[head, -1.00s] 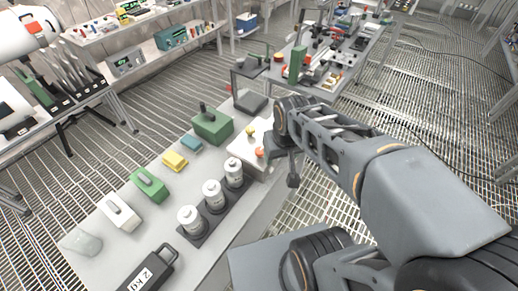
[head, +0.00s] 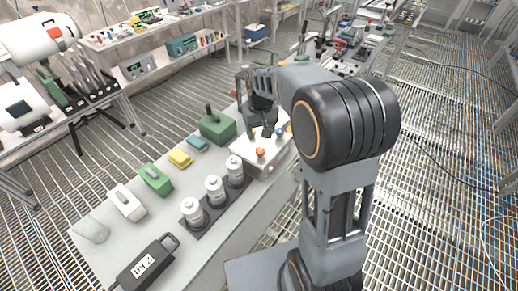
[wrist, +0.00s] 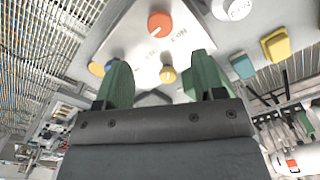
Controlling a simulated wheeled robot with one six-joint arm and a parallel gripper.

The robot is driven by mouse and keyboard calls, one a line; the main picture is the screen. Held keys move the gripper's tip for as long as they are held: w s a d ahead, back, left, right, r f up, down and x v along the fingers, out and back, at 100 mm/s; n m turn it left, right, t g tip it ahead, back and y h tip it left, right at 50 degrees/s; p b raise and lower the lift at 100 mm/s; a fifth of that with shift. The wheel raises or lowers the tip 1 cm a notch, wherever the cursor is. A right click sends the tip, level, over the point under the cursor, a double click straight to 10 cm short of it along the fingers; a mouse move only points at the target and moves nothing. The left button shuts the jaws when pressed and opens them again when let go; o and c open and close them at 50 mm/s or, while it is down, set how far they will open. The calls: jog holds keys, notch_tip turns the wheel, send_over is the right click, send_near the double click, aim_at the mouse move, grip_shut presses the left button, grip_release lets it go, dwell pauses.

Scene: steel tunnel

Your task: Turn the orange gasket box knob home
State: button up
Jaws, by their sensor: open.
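The orange knob (head: 260,152) sits on top of a white box (head: 243,151) on the bench, near the box's front edge. In the wrist view the orange knob (wrist: 160,23) is at the top centre, with a pale pointer mark and lettering beside it. A yellow knob (wrist: 167,74) and another yellowish knob (wrist: 97,69) are on the same panel. My gripper (wrist: 160,66) is open and empty, its two green fingers spread above the panel. The orange knob lies beyond the fingertips, not between them. In the head view my gripper (head: 266,128) is over the box's back part, partly hidden.
Three white canisters (head: 214,190) stand in a dark rack beside the box. A dark green box (head: 216,127), yellow block (head: 180,157) and blue block (head: 197,142) are close behind. A black 2 kg weight (head: 145,263) lies at the near end. Grated floor is clear to the right.

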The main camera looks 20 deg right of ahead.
aim_at(260, 150)
notch_tip(260, 150, down, 9)
jog(key=shift+r, duration=0.15)
jog(key=shift+c, duration=0.2)
jog(key=c, duration=0.9)
